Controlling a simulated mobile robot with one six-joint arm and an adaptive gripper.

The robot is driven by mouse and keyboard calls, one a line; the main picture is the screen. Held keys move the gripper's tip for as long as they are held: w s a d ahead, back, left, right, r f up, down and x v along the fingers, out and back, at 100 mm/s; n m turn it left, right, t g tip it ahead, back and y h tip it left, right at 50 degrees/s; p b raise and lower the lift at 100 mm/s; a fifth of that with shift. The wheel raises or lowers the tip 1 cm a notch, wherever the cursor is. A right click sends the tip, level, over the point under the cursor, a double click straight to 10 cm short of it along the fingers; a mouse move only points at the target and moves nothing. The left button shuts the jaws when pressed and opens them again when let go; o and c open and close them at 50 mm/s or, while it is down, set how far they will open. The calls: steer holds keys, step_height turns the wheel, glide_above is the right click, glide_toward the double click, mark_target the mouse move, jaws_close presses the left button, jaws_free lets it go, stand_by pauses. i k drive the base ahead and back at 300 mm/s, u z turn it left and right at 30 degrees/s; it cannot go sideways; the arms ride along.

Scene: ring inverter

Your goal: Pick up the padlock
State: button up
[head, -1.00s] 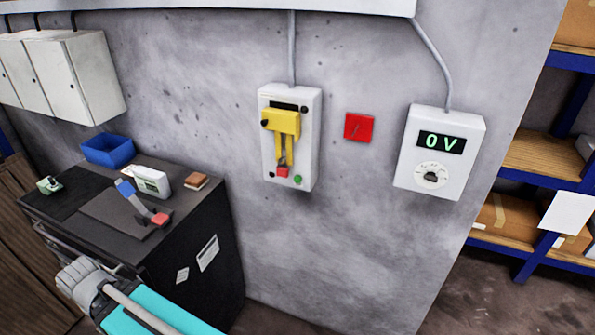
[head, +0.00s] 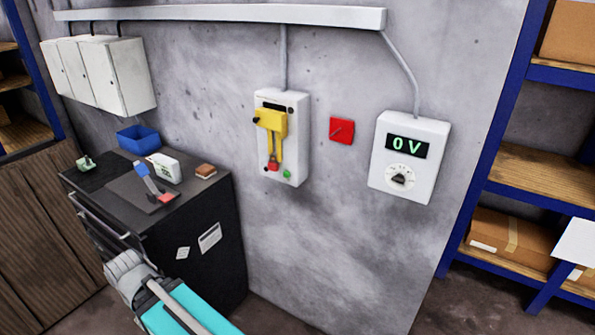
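A small red piece (head: 272,163) with a dark, loop-like part above it sits at the lower end of the yellow lever (head: 270,124) on the white switch box (head: 297,140).
A voltage display box (head: 410,160) and red plate (head: 341,130) are on the wall. Shelving (head: 530,185) stands right.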

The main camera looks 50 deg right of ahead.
mark_target(273, 166)
steer(key=z, duration=0.05)
steer(key=k, duration=0.7)
steer(key=z, duration=1.6)
steer(key=i, duration=0.5)
steer(key=u, duration=0.05)
